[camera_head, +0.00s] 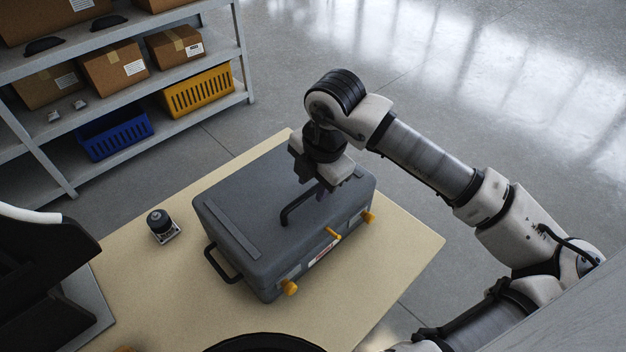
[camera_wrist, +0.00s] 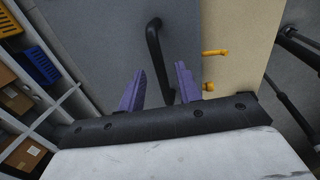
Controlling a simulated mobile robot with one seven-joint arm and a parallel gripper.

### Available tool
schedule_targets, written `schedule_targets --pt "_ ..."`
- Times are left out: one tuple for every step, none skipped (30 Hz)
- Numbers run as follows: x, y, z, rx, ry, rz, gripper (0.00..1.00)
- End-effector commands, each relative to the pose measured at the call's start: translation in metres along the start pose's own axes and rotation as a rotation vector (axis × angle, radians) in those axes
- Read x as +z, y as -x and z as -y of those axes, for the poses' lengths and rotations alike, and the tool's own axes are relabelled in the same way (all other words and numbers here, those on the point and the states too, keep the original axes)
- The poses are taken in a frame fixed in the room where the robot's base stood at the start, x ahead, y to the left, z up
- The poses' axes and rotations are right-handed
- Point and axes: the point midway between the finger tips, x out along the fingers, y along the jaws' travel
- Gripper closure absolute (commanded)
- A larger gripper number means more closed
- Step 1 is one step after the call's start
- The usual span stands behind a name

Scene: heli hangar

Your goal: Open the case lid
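The grey case (camera_head: 262,268) sits on the table with its lid (camera_head: 235,200) down flat. A black handle (camera_head: 290,212) stands up from the lid, and it also shows in the wrist view (camera_wrist: 154,42). Yellow latches (camera_head: 289,287) are along the case's front side; two yellow parts (camera_wrist: 215,52) show in the wrist view. My gripper (camera_head: 318,190) is over the lid at the handle's right end. In the wrist view its two purple fingers (camera_wrist: 160,70) are apart, with the handle showing between them. I cannot tell whether either finger touches it.
The beige table (camera_head: 395,245) has bare room to the right of the case. A small dark-topped device (camera_head: 160,225) stands left of the case. A black side handle (camera_head: 222,265) sticks out from the case's left side. A shelf (camera_head: 100,55) with boxes and baskets stands behind at left.

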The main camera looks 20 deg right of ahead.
Motion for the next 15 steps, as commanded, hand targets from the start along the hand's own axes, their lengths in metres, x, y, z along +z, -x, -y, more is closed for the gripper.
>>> schedule_targets --pt "-0.0004 -0.0035 -0.0002 0.0 0.001 -0.001 0.66" --pt "-0.0003 -0.0055 -0.0001 0.0 0.001 -0.001 0.66" --pt "-0.0004 -0.0074 -0.0001 0.0 0.001 -0.001 0.66" --pt "-0.0004 -0.0084 -0.0001 0.0 0.001 0.0 0.66" --pt "-0.0004 -0.0091 0.0 0.0 0.001 0.0 0.66" --pt "-0.0003 -0.0097 0.0 0.0 0.001 0.0 0.66" --pt "-0.0003 -0.0099 0.0 0.0 0.001 0.0 0.66" --pt "-0.0003 -0.01 0.0 0.0 0.001 0.001 0.66" --pt "-0.0003 -0.01 0.0 0.0 0.001 0.001 0.66" --pt "-0.0002 -0.01 0.0 0.0 0.001 0.001 0.66" --pt "-0.0002 -0.01 0.0 0.0 0.001 0.001 0.66" --pt "-0.0002 -0.0099 0.0 0.0 0.001 0.001 0.66" --pt "-0.0002 -0.0099 0.0 0.0 0.001 0.001 0.69" --pt "-0.0002 -0.0099 0.0 0.0 0.001 0.001 0.72" --pt "-0.0002 -0.0098 0.0 0.0 0.001 0.0 0.78"
